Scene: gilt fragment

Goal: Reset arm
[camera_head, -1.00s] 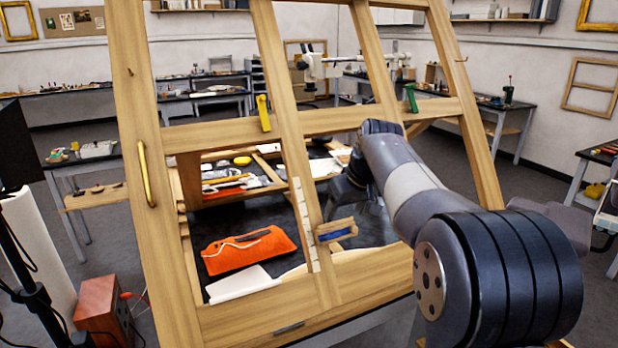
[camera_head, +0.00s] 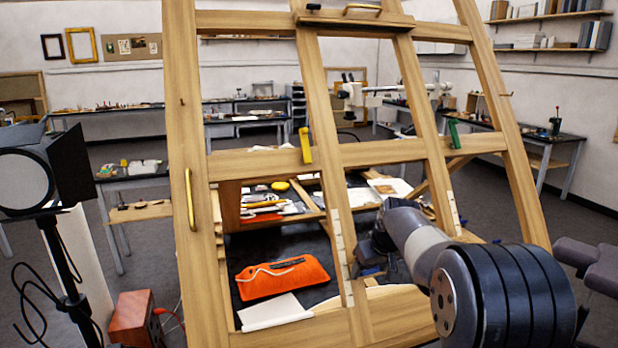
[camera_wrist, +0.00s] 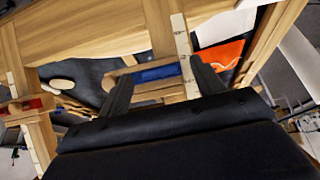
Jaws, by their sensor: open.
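My gripper (camera_wrist: 160,92) shows in the wrist view with its two dark fingers spread apart and nothing held between them. A wooden block with a blue inset (camera_wrist: 158,73) lies beyond the fingertips, apart from them as far as I can tell. The gripper's fingers are mostly hidden there by the arm and the frame.
The easel's uprights and crossbar (camera_head: 400,152) stand close around my arm. An orange pouch (camera_head: 283,277) and a white sheet (camera_head: 272,311) lie on the dark surface behind the frame. A lamp on a stand (camera_head: 45,175) is at the left, with a red-brown box (camera_head: 134,318) below.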

